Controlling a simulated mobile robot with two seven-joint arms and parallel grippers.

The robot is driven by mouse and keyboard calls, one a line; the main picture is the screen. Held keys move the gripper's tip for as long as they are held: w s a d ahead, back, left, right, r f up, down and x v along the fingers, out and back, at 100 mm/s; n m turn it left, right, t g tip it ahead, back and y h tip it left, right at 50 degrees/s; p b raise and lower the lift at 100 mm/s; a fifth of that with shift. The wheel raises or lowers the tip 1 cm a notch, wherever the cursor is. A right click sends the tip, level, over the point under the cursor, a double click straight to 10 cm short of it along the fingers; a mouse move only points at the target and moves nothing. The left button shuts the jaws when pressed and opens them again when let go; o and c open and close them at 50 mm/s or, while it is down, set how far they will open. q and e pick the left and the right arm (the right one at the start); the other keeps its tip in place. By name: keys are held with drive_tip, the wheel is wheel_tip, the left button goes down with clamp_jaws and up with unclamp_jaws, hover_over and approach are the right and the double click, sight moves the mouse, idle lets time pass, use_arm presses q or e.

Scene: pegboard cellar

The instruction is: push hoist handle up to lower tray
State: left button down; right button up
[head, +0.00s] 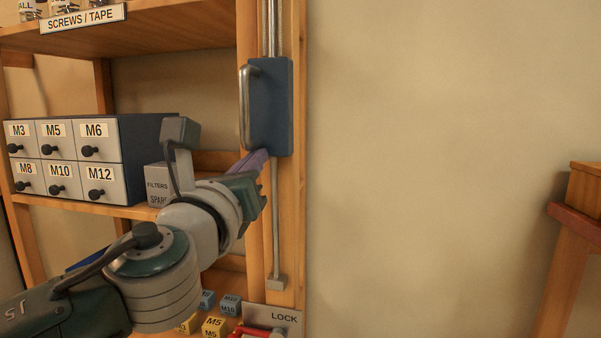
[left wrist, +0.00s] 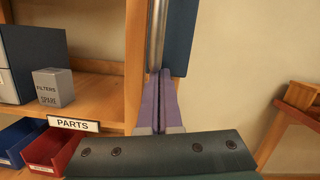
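The hoist handle is a curved grey metal grip (head: 244,108) on a blue block (head: 273,105), which sits on a vertical metal rod along the wooden post. My left gripper (head: 262,156) has its purple fingers pointing up at the lower end of the block and handle. In the left wrist view the fingers (left wrist: 162,75) lie together, shut, with nothing seen between them. The tips are right at the bottom of the handle (left wrist: 157,35); I cannot tell whether they touch. No tray of the hoist can be made out. My right gripper is not in view.
Shelves at left hold a drawer cabinet (head: 72,160) and a grey FILTERS box (head: 157,186). Below the rod are a LOCK plate (head: 285,318) with a red lever (head: 258,332) and small labelled cubes (head: 214,326). The wall right of the post is bare.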

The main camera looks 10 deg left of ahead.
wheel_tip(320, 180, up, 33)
drive_tip(key=p, duration=3)
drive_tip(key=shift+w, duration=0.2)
